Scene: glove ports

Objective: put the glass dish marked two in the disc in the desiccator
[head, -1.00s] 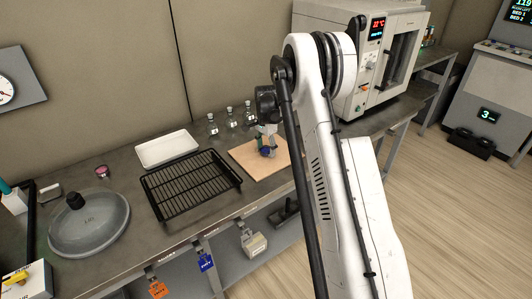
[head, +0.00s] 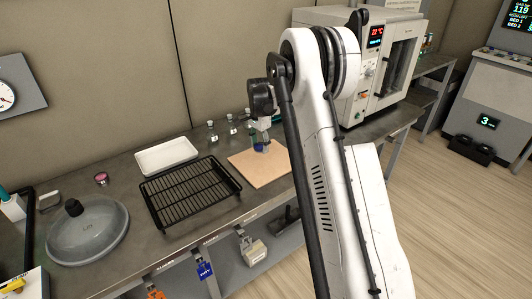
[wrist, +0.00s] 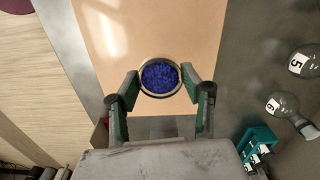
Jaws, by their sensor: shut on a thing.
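My gripper (wrist: 160,74) is shut on a small round dish (wrist: 160,79) full of blue granules, one finger on each side of its rim. No number on the dish shows. In the head view my gripper (head: 260,140) and the dish are over the tan board (head: 262,176), apparently a little above it. A round grey vessel with a domed lid and black knob (head: 88,230), seemingly the desiccator, stands at the left of the bench. Its lid covers it, so no disc inside shows clearly.
A black wire rack (head: 190,192) and a white tray (head: 166,155) lie between the board and the domed vessel. Several flasks (head: 212,132) stand behind the board, one marked 6 (wrist: 284,106). An oven-like instrument (head: 385,65) stands at right. A small pink-topped jar (head: 101,179) is behind the dome.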

